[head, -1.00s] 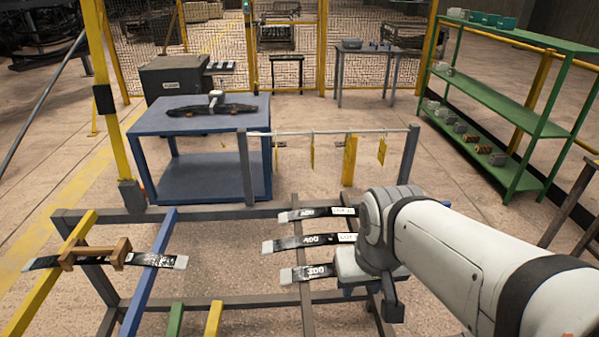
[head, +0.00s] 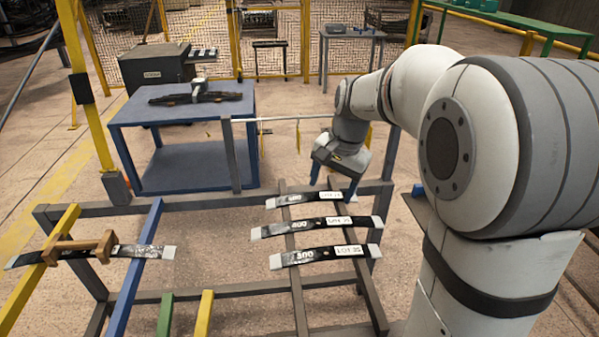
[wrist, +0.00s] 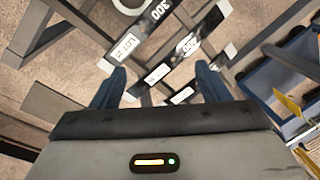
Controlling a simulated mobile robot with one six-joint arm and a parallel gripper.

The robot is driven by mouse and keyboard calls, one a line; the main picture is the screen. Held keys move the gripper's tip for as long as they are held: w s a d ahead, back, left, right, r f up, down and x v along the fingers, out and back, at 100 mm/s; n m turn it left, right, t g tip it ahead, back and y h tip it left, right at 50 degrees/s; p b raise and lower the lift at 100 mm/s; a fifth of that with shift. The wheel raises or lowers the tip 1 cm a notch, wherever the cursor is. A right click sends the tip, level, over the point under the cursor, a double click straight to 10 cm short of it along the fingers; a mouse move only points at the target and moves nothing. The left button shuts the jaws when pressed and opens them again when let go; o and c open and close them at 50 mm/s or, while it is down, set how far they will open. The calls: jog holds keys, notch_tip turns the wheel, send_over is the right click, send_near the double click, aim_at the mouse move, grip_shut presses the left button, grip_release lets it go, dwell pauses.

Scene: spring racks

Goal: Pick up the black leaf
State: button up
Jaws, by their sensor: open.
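Three black leaves with white labels and pale ends lie side by side across the rack's right part: a near leaf (head: 320,256), a middle leaf (head: 315,229) and a far leaf (head: 309,198). Their printed numbers are hard to read in the head view. Another black leaf (head: 140,251) lies at the left, under a wooden piece (head: 78,247). My gripper (head: 327,172) is above the rack's back edge, by the far leaf. In the wrist view my gripper (wrist: 158,88) has its blue fingers apart with nothing clamped; a leaf marked 300 (wrist: 146,25) shows beyond them.
The grey rack frame (head: 75,214) carries blue, yellow and green bars. Behind it, a thin rail (head: 290,119) spans two posts. A blue table (head: 150,112) holding a dark part stands further back. A yellow post (head: 88,100) rises at the left.

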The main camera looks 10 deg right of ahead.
jog(key=w+d+f+m+y, duration=0.15)
jog(key=w+f+m, duration=0.35)
jog(key=w, duration=0.7)
jog(key=m+g+y, duration=0.1)
jog(key=m, duration=0.4)
send_near(313, 196)
jog(key=shift+w+f+b, duration=0.1)
jog(key=shift+f+b, duration=0.25)
jog(key=shift+b, duration=0.1)
jog(key=shift+w+f+y, duration=0.25)
jog(key=shift+f, duration=0.4)
jog(key=x, duration=0.7)
jog(key=shift+s+a, duration=0.2)
jog(key=shift+s, duration=0.1)
jog(key=shift+c, duration=0.6)
grip_shut()
